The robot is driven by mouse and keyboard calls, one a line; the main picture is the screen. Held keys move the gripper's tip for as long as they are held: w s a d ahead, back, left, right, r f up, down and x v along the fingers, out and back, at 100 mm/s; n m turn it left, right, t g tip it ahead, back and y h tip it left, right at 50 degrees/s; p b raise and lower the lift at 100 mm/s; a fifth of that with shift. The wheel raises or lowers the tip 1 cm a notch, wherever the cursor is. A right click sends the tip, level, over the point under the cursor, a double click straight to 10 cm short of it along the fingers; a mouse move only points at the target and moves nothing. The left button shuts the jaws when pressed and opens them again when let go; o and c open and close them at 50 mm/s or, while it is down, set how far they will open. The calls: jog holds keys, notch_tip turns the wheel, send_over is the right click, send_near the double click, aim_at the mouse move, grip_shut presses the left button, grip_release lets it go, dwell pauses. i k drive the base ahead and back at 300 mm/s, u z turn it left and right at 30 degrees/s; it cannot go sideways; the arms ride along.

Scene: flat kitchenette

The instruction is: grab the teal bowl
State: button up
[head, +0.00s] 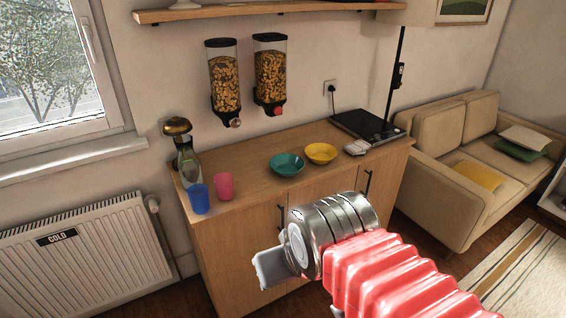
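The teal bowl (287,165) stands upright on the wooden cabinet top, just left of a yellow bowl (320,153). It looks empty and is fully in view. My gripper (268,268) is in front of the cabinet, nearer the camera and lower in the picture than the teal bowl, clearly apart from it. Only a grey end piece shows past the metal wrist, so I cannot tell whether the fingers are open or shut. I see nothing held in it.
A blue cup (199,199), a pink cup (224,187) and a glass dispenser (187,160) stand left on the cabinet top (252,188). A black flat device (366,126) lies right. Two cereal dispensers (223,80) (270,75) hang above. A radiator (85,255) and sofa (455,170) flank the cabinet.

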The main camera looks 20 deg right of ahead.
aim_at(287, 165)
jog(key=z, duration=0.05)
jog(key=i, duration=0.9)
jog(key=z, duration=0.1)
